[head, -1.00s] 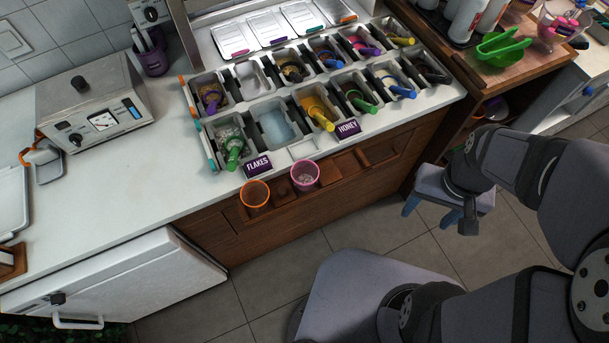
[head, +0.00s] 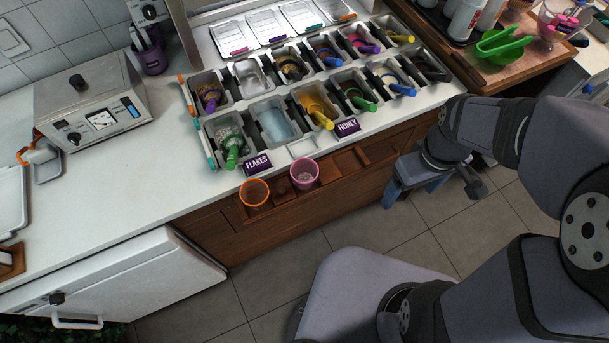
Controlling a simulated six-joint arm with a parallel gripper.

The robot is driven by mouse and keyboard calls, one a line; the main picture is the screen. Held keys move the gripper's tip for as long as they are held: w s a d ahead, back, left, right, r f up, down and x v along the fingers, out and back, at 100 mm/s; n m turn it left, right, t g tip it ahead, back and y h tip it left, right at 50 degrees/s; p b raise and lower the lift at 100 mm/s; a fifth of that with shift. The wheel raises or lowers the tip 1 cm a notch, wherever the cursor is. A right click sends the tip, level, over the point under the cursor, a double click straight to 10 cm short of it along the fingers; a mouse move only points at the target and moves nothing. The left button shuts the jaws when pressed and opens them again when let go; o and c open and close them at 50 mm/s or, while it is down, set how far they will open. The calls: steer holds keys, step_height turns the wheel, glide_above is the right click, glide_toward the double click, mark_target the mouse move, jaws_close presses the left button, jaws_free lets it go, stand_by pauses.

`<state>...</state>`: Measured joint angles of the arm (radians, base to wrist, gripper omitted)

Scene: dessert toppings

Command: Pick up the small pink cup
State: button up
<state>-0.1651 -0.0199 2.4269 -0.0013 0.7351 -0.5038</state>
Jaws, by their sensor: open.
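The small pink cup (head: 305,174) stands upright in a wooden holder (head: 345,163) along the front of the counter, just right of an orange cup (head: 255,193). Something pale shows inside the pink cup. My gripper (head: 477,189) hangs at the right, over the floor near a blue-legged stool, well to the right of the pink cup and apart from it. It is small and dark in the picture, but it is open and nothing shows in it.
A rack of topping bins (head: 276,125) with coloured scoops stands on the counter behind the cups, with FLAKES (head: 257,164) and HONEY (head: 347,127) signs at its front. A stool (head: 415,172) stands by my gripper.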

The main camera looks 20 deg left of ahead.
steer(key=w+a+n, duration=0.2)
steer(key=a+n, duration=0.3)
steer(key=n, duration=0.1)
steer(key=n+b, duration=0.1)
steer(key=n, duration=2.2)
glide_toward(305, 171)
step_height(305, 171, up, 2)
steer(key=s+d, duration=0.2)
steer(key=s, duration=0.1)
steer(key=shift+w+a+f+p, duration=0.15)
steer(key=shift+f+p, duration=0.25)
steer(key=shift+f, duration=0.8)
steer(key=shift+w+a+f+p, duration=0.1)
steer(key=shift+a+f+p, duration=0.25)
steer(key=shift+f, duration=0.8)
steer(key=shift+w+a+f+p, duration=0.15)
steer(key=shift+f+p, duration=0.3)
steer(key=shift+f, duration=0.75)
steer(key=shift+s, duration=0.1)
steer(key=c, duration=1)
